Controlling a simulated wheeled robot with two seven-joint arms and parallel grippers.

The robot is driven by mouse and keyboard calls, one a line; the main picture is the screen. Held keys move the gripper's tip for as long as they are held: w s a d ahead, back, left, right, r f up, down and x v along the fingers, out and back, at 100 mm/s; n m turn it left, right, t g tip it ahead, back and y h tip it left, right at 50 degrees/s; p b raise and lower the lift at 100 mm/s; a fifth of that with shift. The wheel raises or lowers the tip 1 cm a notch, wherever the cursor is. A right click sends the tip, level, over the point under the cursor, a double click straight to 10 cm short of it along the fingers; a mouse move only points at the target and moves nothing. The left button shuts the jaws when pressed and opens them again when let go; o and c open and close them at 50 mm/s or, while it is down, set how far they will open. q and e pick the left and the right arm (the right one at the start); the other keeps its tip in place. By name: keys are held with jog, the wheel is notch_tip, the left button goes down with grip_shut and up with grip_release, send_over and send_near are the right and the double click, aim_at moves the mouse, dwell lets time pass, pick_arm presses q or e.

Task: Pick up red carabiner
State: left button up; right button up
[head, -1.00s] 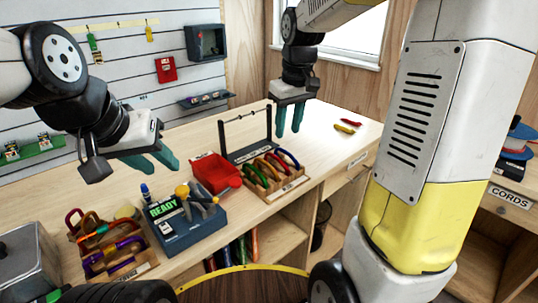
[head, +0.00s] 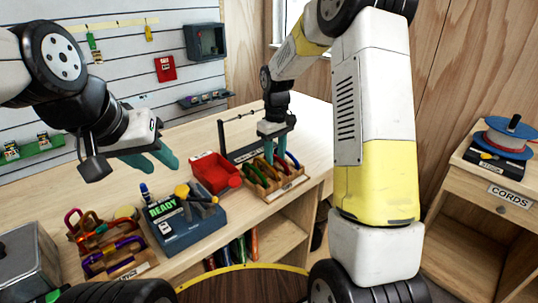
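My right gripper (head: 275,150) points down just above the right wooden rack (head: 288,187) of coloured carabiners. Its teal fingers are apart and nothing shows between them. A red carabiner (head: 280,168) appears in that rack under the fingers, partly hidden by them, beside a blue one (head: 292,160) and a green one (head: 256,175). Whether a finger touches it I cannot tell. My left gripper (head: 152,160) hangs open and empty at the left, above the bench. A dark red carabiner (head: 72,217) also shows on the left rack (head: 135,270).
A red bin (head: 215,172) stands left of the right rack. A blue-grey READY box (head: 185,225) with tools is nearer. A thin metal bar stand (head: 222,140) rises behind the rack. A CORDS cabinet (head: 510,192) with a spool is far right.

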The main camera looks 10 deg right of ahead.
jog(key=shift+f, duration=0.4)
grip_shut()
dwell(1.1)
